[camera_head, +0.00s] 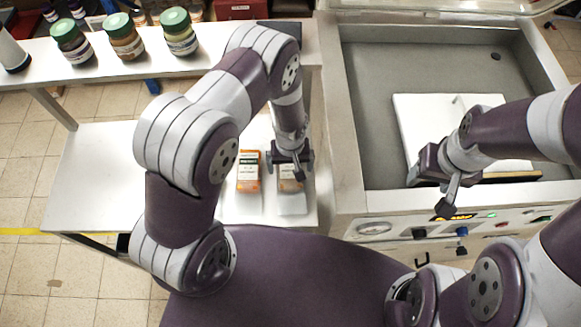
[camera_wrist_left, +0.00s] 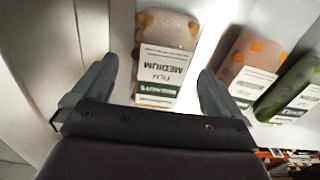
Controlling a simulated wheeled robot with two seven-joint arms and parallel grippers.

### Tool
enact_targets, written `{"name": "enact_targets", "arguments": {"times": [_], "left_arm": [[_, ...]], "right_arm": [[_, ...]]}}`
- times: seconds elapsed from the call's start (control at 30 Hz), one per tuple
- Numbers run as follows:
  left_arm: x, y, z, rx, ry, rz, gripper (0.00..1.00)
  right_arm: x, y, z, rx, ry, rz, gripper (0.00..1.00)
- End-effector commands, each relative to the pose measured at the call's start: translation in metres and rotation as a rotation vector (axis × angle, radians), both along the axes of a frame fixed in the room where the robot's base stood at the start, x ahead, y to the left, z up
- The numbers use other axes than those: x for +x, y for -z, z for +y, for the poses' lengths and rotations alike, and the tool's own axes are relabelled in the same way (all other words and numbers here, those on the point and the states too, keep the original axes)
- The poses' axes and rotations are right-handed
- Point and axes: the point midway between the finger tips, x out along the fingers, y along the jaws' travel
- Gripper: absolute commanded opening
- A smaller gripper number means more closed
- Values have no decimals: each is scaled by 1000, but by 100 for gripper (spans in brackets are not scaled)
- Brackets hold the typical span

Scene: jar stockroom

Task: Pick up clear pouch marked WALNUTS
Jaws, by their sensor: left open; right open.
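A clear pouch (camera_wrist_left: 167,35) with orange-brown contents and a white label lies on the white shelf. Its label shows MEDIUM upside down; the name in the dark band is too small to read surely. In the head view this pouch (camera_head: 289,184) is partly hidden under my left gripper (camera_head: 290,167). My left gripper is open, its fingers (camera_wrist_left: 157,92) on either side of the pouch's label end in the wrist view, apart from it. A second orange pouch (camera_head: 248,172) lies beside it, also in the wrist view (camera_wrist_left: 250,55). My right gripper (camera_head: 447,197) is open, over the machine's front rim.
A green pouch (camera_wrist_left: 296,88) lies beyond the second pouch. A chamber machine (camera_head: 354,110) with a raised lid and a white plate (camera_head: 425,110) inside stands right. Green-lidded jars (camera_head: 124,40) stand on the upper shelf (camera_head: 100,75). The white shelf (camera_head: 90,185) is bare at left.

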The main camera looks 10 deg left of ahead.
Motion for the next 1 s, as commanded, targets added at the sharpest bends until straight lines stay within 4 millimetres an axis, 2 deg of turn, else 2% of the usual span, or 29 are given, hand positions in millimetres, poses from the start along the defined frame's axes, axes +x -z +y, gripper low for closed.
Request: {"name": "enact_targets", "arguments": {"times": [0.03, 0.1, 0.2, 0.37, 0.4, 0.47, 0.5, 0.6, 0.87, 1.0], "left_arm": [[-1, 4, 0, 1, 0, 3, 100], [0, 16, 0, 1, 0, 1, 100], [0, 25, 0, 0, 0, 0, 100], [1, 26, 0, -1, 0, -1, 100], [1, 26, 0, -1, 0, -1, 97], [1, 26, 0, -1, 0, -1, 77], [1, 26, 0, -1, 0, -1, 64], [1, 26, 0, -1, 0, -1, 38], [1, 24, 0, 0, 0, -2, 38], [2, 9, -1, -1, 0, -6, 38]], "right_arm": [[0, -10, 0, 0, 0, 0, 59], [0, -11, 0, 0, 0, 0, 59], [0, -11, 0, 0, 0, 0, 59], [0, -10, 0, 0, 0, 0, 59], [0, -10, 0, 0, 0, 0, 59], [0, -10, 0, 0, 0, 0, 59], [0, -10, 0, 0, 0, 0, 59], [0, -10, 0, 0, 0, 0, 59], [0, -10, 0, 0, 0, 0, 59], [0, -3, 0, 0, 0, 0, 59]]}}
